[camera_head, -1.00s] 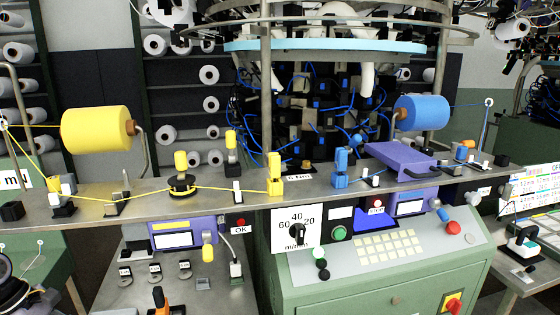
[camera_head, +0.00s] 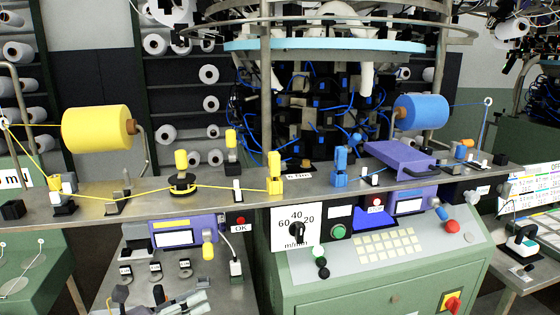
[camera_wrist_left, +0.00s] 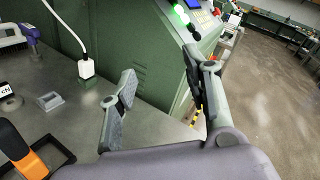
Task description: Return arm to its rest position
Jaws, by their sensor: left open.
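My left gripper (camera_head: 188,301) shows at the bottom edge of the head view, grey, over the front of the lower metal worktop (camera_head: 215,285). In the left wrist view its two fingers (camera_wrist_left: 160,68) stand wide apart with nothing between them. Beyond the gap are the worktop and the side of the green machine cabinet (camera_wrist_left: 150,50). An orange-handled tool with a black frame (camera_wrist_left: 28,155) lies on the worktop, apart from the fingers on the left. In the head view that tool is mostly hidden around my gripper. My right gripper is in neither view.
A white-ended cable connector (camera_wrist_left: 86,68) stands on the worktop near the gripper. Above is a metal shelf (camera_head: 145,192) with the yellow yarn path and a yellow cone (camera_head: 97,129). The green control console (camera_head: 385,265) is to the right. Open floor lies at the right of the wrist view.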

